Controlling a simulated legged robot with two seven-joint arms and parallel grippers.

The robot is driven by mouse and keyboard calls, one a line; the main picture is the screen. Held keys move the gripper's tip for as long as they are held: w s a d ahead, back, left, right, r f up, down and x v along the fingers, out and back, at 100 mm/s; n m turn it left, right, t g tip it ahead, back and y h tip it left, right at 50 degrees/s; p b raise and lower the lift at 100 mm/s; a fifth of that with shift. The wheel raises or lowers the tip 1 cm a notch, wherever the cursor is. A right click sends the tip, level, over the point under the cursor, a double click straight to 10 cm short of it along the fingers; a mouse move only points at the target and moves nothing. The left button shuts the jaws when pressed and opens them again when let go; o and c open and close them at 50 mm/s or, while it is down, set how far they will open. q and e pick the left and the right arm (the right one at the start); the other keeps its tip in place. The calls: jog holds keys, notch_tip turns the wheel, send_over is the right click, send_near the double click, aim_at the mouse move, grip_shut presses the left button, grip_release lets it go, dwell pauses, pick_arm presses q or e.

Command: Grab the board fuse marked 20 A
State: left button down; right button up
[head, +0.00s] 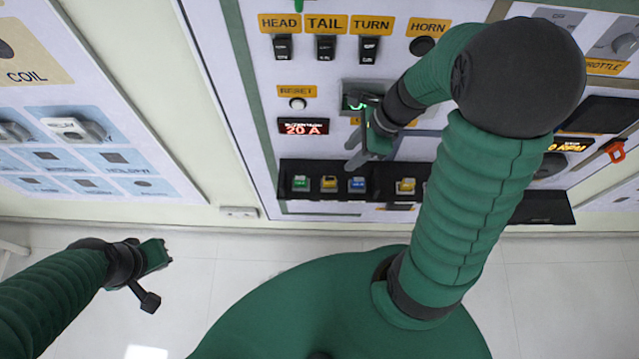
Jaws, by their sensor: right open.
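A black rack (290,165) low on the middle panel holds several small fuses: a green one (301,184), a yellow one (329,183), a blue one (357,185) and another yellow one (405,187). Their markings are too small to read, so I cannot tell which is 20 A. A red display (303,127) above the rack reads 20 A. My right gripper (361,132) is open, above the rack and in front of a recessed socket (351,88), which it partly covers. My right arm hides the rack's right part. My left gripper (154,272) is over the floor, away from the panels.
HEAD, TAIL and TURN switches (326,48) and a HORN button (422,46) are above. A reset button (298,104) is left of the socket. The left panel (90,110) has knobs and tiles. An orange-red lever (614,152) is at far right. Floor near my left gripper is clear.

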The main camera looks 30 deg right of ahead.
jog(key=b, duration=0.1)
send_over(330, 179)
jog(key=d, duration=0.2)
notch_tip(330, 179, down, 8)
jog(key=f, duration=0.1)
jog(key=a+f+b, duration=0.1)
jog(key=f, duration=0.3)
jog(key=shift+s+a+f, duration=0.15)
jog(key=shift+a+f, duration=0.05)
jog(key=shift+a, duration=0.15)
jog(key=shift+f, duration=0.1)
pick_arm(q)
jog(key=x, duration=0.2)
jog(key=shift+d+f, duration=0.3)
jog(key=shift+f, duration=0.1)
pick_arm(e)
jog(key=shift+d, duration=0.1)
jog(key=shift+c, duration=0.4)
jog(key=c, duration=0.5)
grip_shut()
